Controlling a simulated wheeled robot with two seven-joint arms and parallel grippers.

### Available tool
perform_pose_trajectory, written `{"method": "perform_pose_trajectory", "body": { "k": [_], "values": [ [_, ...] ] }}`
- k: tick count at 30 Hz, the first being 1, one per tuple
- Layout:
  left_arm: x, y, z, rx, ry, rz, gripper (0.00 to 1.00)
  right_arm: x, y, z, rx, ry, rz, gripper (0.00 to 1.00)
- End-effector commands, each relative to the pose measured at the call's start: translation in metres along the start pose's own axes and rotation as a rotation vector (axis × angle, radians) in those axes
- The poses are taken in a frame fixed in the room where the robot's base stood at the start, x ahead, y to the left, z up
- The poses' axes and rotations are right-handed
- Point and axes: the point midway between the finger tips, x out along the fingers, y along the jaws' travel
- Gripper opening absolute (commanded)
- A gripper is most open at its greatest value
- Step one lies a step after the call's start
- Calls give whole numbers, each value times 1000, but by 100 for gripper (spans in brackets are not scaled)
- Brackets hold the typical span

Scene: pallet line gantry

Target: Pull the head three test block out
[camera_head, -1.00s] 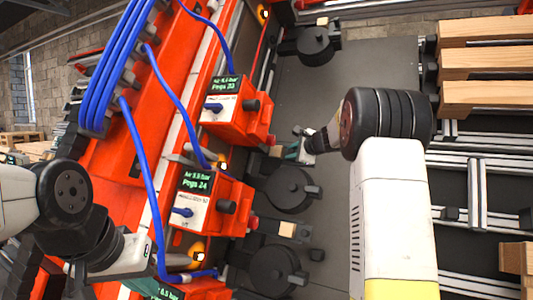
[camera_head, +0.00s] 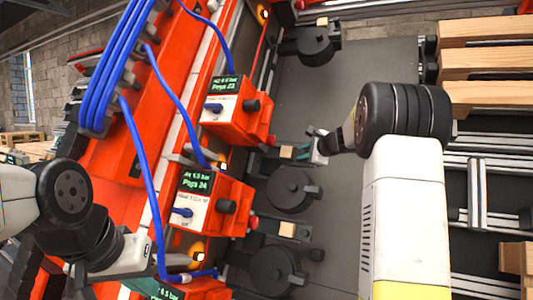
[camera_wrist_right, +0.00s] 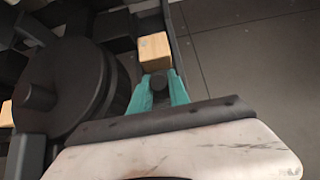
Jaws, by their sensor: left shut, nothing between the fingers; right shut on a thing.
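A small wooden test block (camera_head: 287,152) sits in a dark holder at the side of the middle red head unit. It also shows in the right wrist view (camera_wrist_right: 154,50), just beyond the teal fingertips. My right gripper (camera_head: 304,152) reaches it from the right. Its teal fingers (camera_wrist_right: 161,92) are shut on a dark round knob on the block's near side. My left gripper (camera_head: 145,257) is at the lower left, away from the blocks, shut and empty; its fingertips are hard to make out. No label reading head three is legible.
A second wooden block (camera_head: 287,229) sits in a lower holder. Dark round drums (camera_head: 291,189) stand close beside the holders. Red units (camera_head: 213,202) with screens and blue hoses (camera_head: 133,140) stand to the left. Dark floor plate (camera_head: 350,70) is clear to the right.

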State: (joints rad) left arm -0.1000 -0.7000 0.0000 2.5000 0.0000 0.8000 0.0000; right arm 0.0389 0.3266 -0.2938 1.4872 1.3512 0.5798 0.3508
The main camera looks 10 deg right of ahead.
Motion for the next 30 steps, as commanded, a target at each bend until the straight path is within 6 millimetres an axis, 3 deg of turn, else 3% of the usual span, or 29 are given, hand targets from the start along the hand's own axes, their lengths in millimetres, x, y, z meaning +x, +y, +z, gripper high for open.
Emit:
{"method": "perform_pose_trajectory", "body": {
  "k": [14, 30],
  "values": [
    [0, 0, 0, 0, 0, 0, 0, -2, 1, -8, 2, 13, 0, 0],
    [0, 0, 0, 0, 0, 0, 0, -22, 1, -26, 2, 14, 0, 0]
  ]
}}
